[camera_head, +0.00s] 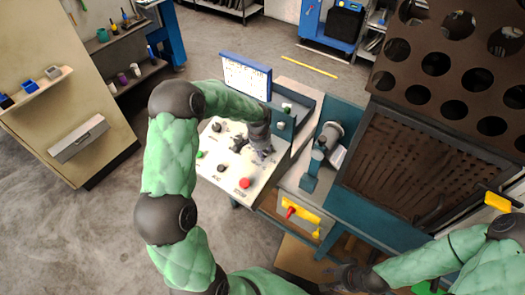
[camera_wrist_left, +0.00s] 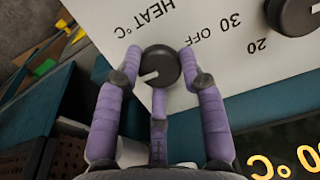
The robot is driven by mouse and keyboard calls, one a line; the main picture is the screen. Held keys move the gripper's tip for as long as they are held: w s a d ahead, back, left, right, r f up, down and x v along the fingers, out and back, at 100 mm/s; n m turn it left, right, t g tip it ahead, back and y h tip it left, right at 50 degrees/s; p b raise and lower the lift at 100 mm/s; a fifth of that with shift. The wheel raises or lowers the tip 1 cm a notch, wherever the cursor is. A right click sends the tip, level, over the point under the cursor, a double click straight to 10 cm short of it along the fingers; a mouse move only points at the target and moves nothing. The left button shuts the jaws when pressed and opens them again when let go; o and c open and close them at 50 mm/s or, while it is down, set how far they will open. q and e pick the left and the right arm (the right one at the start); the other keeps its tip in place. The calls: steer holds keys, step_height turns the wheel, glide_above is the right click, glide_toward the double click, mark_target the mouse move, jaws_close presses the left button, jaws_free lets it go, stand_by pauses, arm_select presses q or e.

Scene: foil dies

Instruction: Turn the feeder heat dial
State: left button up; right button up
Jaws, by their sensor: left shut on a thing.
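My left gripper (camera_head: 262,150) is at the white slanted control panel (camera_head: 237,181), low over its right part. In the left wrist view the left gripper (camera_wrist_left: 160,72) has its purple fingers closed around a round black dial (camera_wrist_left: 160,62). The dial's white pointer mark aims toward the lower left of that view. The upside-down words "HEAT °C" and "OFF" are printed near it. In the head view the gripper mostly hides this dial. My right gripper (camera_head: 348,277) is low at the bottom, away from the panel; its finger opening is unclear.
Another black dial (camera_wrist_left: 294,14) is near the numbers 20 and 30. A red button (camera_head: 245,183) and a green button (camera_head: 200,154) are on the panel. A framed sheet (camera_head: 246,76) stands behind it. A dark perforated machine (camera_head: 420,150) is to the right.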

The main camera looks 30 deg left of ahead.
arm_select(q)
steer(key=shift+s+d+f, duration=0.1)
steer(key=shift+s, duration=0.05)
steer(key=o, duration=1.1)
steer(key=shift+o, duration=0.2)
steer(key=shift+r, duration=0.25)
step_height(320, 180, up, 12)
steer(key=s, duration=0.1)
steer(key=shift+s+f, duration=0.25)
steer(key=shift+s, duration=0.1)
